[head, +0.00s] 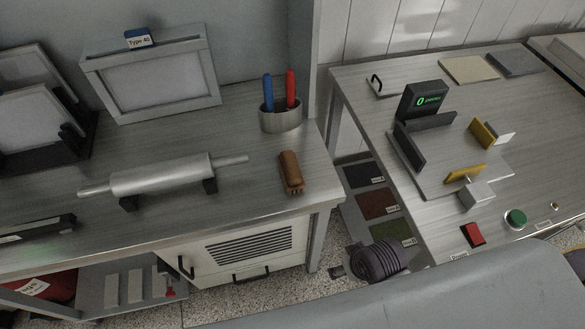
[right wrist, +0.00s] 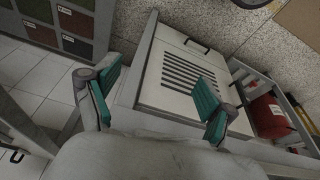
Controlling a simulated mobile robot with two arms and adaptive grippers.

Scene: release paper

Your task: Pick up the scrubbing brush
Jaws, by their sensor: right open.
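The scrubbing brush (head: 291,172), with a brown wooden back and bristles at its near end, lies on the left workbench (head: 250,190) near its right front corner. It is clear of other objects in the head view. My right gripper (right wrist: 160,97) shows in the right wrist view with its teal-padded fingers spread wide and nothing between them. It faces the vented cabinet front (right wrist: 187,75) under the bench. The brush is not visible in the right wrist view. My left gripper is in neither view.
A metal cup (head: 280,119) with a blue and a red marker stands behind the brush. A steel roller (head: 160,175) on black supports lies to its left. A gap with colored bins (head: 376,204) separates this bench from the right table (head: 430,215), which carries a device with a green display (head: 424,100).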

